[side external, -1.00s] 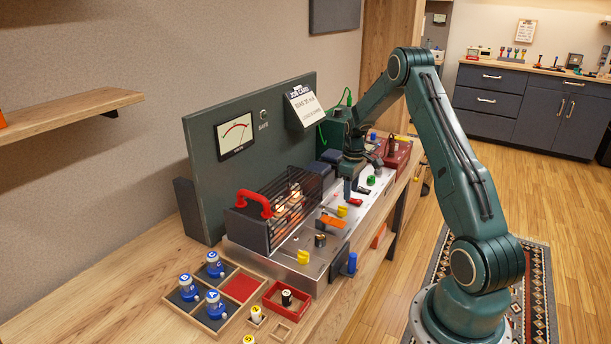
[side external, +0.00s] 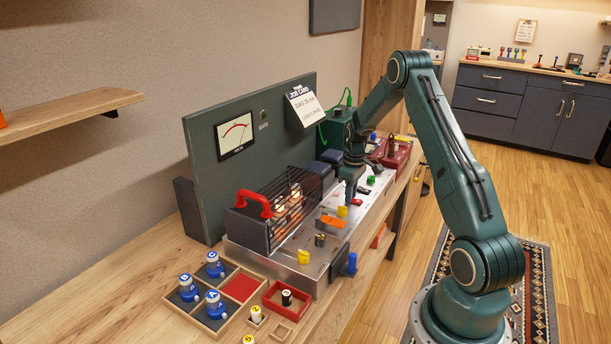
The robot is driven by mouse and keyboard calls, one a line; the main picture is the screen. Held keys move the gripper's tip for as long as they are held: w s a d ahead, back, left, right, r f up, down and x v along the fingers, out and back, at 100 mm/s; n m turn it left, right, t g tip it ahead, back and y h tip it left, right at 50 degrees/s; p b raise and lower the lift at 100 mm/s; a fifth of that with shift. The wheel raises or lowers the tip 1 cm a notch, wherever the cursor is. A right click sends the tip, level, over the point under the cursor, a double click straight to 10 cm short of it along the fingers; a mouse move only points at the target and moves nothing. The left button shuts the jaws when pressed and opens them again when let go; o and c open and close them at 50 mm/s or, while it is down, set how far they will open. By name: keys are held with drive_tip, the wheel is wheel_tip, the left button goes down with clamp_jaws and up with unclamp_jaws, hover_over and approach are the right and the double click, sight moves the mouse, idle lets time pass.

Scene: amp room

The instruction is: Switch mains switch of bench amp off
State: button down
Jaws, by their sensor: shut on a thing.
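The bench amp (side external: 283,267) is a long metal chassis on the wooden bench, with a caged valve section (side external: 290,205) near its front end. My gripper (side external: 349,198) points down over the chassis top and is shut, apparently on the small yellow lever (side external: 342,211) at its fingertips. The fingers and arm hide part of this contact. No label shows which control is the mains switch. A blue-handled lever (side external: 350,265) sits on the end plate.
A green panel with a meter (side external: 235,136) and job card (side external: 303,104) stands behind the amp. The cage's red handle (side external: 254,203) rises left of my gripper.

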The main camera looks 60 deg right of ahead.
drive_tip(key=shift+s, duration=0.1)
drive_tip(key=shift+s+r+t, duration=0.1)
drive_tip(key=shift+s+t, duration=0.05)
drive_tip(key=shift+t, duration=0.55)
drive_tip(key=shift+s+r+t, duration=0.1)
drive_tip(key=shift+s+t, duration=0.05)
drive_tip(key=shift+t, duration=0.55)
drive_tip(key=c, duration=1.2)
unclamp_jaws()
drive_tip(key=shift+c, duration=0.2)
drive_tip(key=v, duration=1.3)
drive_tip(key=shift+r, duration=0.3)
